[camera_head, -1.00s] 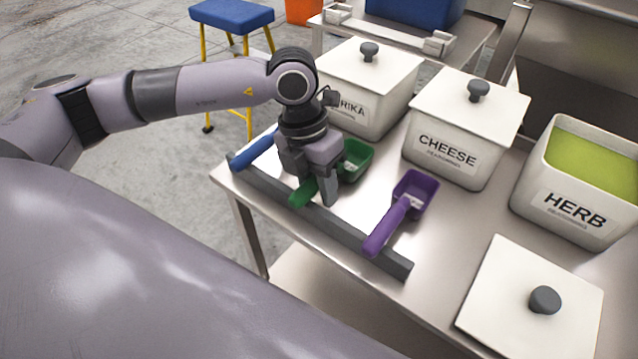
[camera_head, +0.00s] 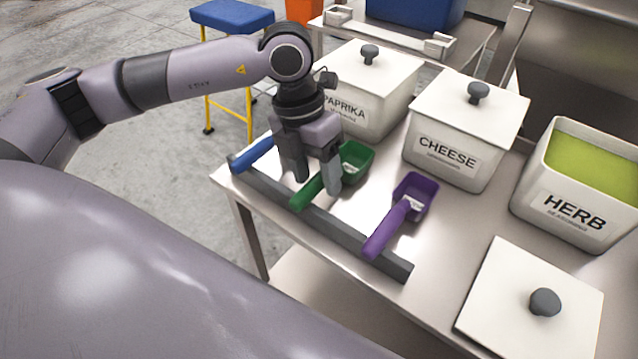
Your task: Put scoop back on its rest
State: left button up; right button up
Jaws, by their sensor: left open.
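A green scoop (camera_head: 357,163) lies with its handle across the dark grey rest bar (camera_head: 335,229) along the table's front edge. A purple scoop (camera_head: 416,190) lies on the same bar to the right, bowl toward the cheese bin. A blue scoop handle (camera_head: 252,154) lies on the bar's left end; its bowl is hidden behind my gripper. My left gripper (camera_head: 318,184) is open just above the green scoop, its fingers on either side of the handle near the bowl. I cannot tell whether they touch it. My right gripper is out of view.
Lidded white bins marked paprika (camera_head: 385,85) and cheese (camera_head: 465,125) stand behind the scoops. The herb bin (camera_head: 575,205) is uncovered, with green contents. A white lid (camera_head: 500,290) lies on the table at front right. A blue stool (camera_head: 232,17) stands beyond the table.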

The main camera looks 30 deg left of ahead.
pick_arm(q)
jog(key=v, duration=0.8)
jog(key=shift+r, duration=0.35)
